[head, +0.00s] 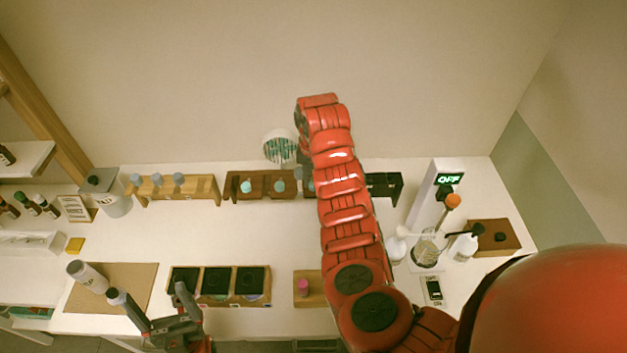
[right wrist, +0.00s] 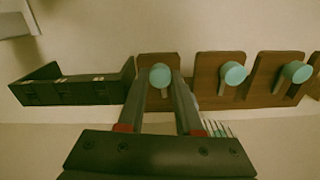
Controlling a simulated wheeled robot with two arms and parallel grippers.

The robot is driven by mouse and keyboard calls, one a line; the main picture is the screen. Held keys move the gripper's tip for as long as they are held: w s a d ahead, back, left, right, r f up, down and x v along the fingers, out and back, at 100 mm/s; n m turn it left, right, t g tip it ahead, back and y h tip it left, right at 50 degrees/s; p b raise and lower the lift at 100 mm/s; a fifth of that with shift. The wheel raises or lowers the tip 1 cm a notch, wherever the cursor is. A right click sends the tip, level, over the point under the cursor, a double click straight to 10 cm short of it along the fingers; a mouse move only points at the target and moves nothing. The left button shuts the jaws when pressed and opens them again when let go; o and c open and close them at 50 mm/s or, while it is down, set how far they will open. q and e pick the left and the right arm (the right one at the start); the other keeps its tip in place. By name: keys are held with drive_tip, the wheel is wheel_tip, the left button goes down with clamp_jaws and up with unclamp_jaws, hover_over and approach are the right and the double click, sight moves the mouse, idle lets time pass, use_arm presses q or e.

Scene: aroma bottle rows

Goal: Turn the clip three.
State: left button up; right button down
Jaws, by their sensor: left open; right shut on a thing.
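A row of brown wooden clip boards (head: 262,197) stands at the back of the counter, each with a round teal clip. Two teal clips (head: 247,186) show in the head view; the board nearest the black holder is mostly behind my right arm. In the right wrist view, my right gripper (right wrist: 160,90) has its fingers on both sides of the teal clip (right wrist: 160,74) nearest the black holder, shut on it. Two more teal clips (right wrist: 234,73) stand to its right there, untouched. My left gripper (head: 150,298) is open and empty near the front left.
A black holder (right wrist: 72,88) adjoins the boards. A wooden rack with grey-capped bottles (head: 178,190) stands left of them. A three-slot wooden box (head: 219,299) and a small pink-capped bottle (head: 303,287) are in front. An OFF display stand (head: 449,180) is right. The middle counter is clear.

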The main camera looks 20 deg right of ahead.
sight(314, 183)
drive_tip(key=shift+m, duration=0.7)
drive_tip(key=shift+w+r, duration=0.1)
drive_tip(key=c, duration=0.6)
unclamp_jaws()
wheel_tip(314, 183, up, 17)
drive_tip(key=shift+r+b, duration=0.15)
drive_tip(key=shift+b, duration=1)
